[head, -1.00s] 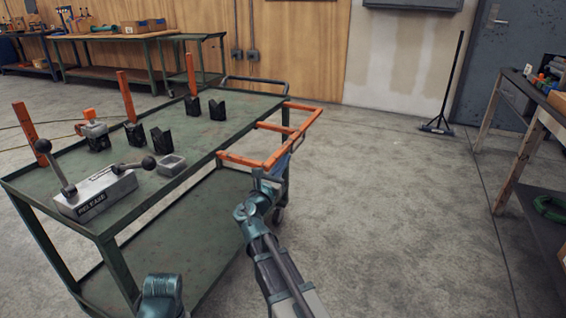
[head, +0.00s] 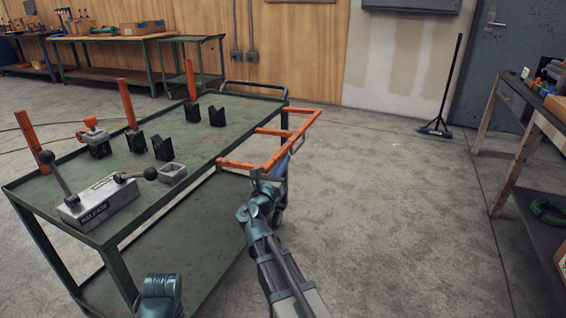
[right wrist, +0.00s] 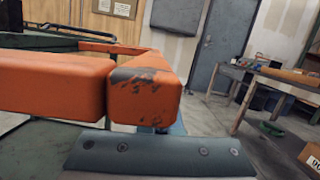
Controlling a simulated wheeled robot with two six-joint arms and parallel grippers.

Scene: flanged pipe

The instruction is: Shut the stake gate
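The stake gate (head: 300,132) is an orange bar frame at the right side of a green cart (head: 235,135). It sticks out roughly level over the floor, away from the deck. My right gripper (head: 275,170) is at the near outer corner of the gate. In the right wrist view, the end of an orange gate bar (right wrist: 145,90) with worn paint is just beyond a dark bolted plate of my gripper (right wrist: 150,152). The fingers are not clear, so I cannot tell whether they hold the bar. Only a teal link of another arm of mine shows at the bottom; my left gripper is not visible.
On the cart deck stand orange stakes (head: 191,78), black V-blocks (head: 163,146) and a grey release box (head: 98,203) with ball-ended levers. A workbench (head: 520,110) stands at the right and a broom (head: 440,125) by the wall. The floor right of the gate is clear.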

